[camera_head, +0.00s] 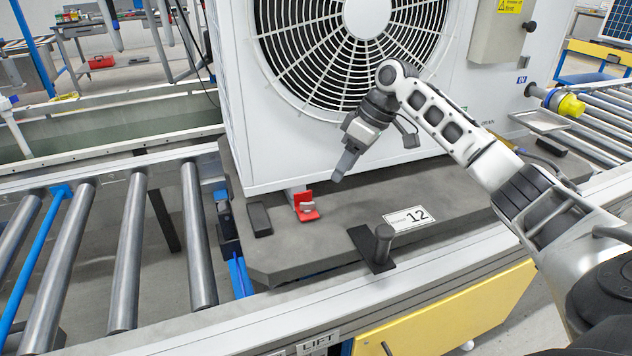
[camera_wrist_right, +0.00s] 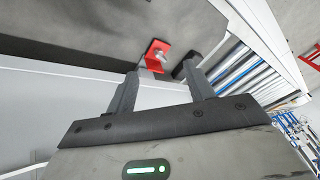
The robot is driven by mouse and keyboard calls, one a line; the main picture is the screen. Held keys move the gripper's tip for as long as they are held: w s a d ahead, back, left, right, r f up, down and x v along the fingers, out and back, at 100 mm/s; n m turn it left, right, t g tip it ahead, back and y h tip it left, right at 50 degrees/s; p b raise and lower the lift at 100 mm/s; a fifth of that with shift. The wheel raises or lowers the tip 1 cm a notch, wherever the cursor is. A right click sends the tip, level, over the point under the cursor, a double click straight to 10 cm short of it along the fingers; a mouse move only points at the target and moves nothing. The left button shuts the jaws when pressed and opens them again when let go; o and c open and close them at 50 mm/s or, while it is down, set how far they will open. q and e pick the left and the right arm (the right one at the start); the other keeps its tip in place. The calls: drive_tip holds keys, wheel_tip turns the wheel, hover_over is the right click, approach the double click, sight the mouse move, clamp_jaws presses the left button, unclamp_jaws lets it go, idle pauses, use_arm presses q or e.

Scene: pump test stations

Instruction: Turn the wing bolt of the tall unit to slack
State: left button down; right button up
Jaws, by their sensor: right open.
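The tall unit (camera_head: 236,110) is a white cabinet with a large round fan grille, standing on a dark grey pallet board (camera_head: 350,225). At its near left foot is a red bracket (camera_head: 299,198) with a small grey wing bolt (camera_head: 308,207) on it. The bracket (camera_wrist_right: 153,49) and bolt (camera_wrist_right: 160,56) also show in the right wrist view, ahead of and between the fingers. My right gripper (camera_head: 341,172) is beside the unit's front face, above and to the right of the bolt, apart from it. Its two fingers (camera_wrist_right: 162,80) are spread and empty. My left gripper is not in view.
A dark post on a plate (camera_head: 382,240) and a label marked 12 (camera_head: 409,217) are on the board's front. A black block (camera_head: 260,220) sits left of the bracket. Roller conveyors (camera_head: 125,250) lie at left and right. A grey switch box (camera_head: 497,32) is on the unit.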

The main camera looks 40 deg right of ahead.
sight(307, 203)
drive_tip(key=a+r+m+t+h+p, duration=0.1)
drive_tip(key=a+r+m+h+p, duration=0.4)
drive_tip(key=a+m, duration=0.55)
drive_tip(key=shift+m+h, duration=0.7)
drive_tip(key=shift+m, duration=0.05)
drive_tip(key=x, duration=0.5)
drive_tip(key=b+x, duration=0.1)
drive_tip(key=x, duration=0.5)
drive_tip(key=d+x, duration=0.1)
drive_tip(key=x, duration=0.5)
drive_tip(key=shift+w+r+b, duration=0.15)
drive_tip(key=shift+b, duration=0.2)
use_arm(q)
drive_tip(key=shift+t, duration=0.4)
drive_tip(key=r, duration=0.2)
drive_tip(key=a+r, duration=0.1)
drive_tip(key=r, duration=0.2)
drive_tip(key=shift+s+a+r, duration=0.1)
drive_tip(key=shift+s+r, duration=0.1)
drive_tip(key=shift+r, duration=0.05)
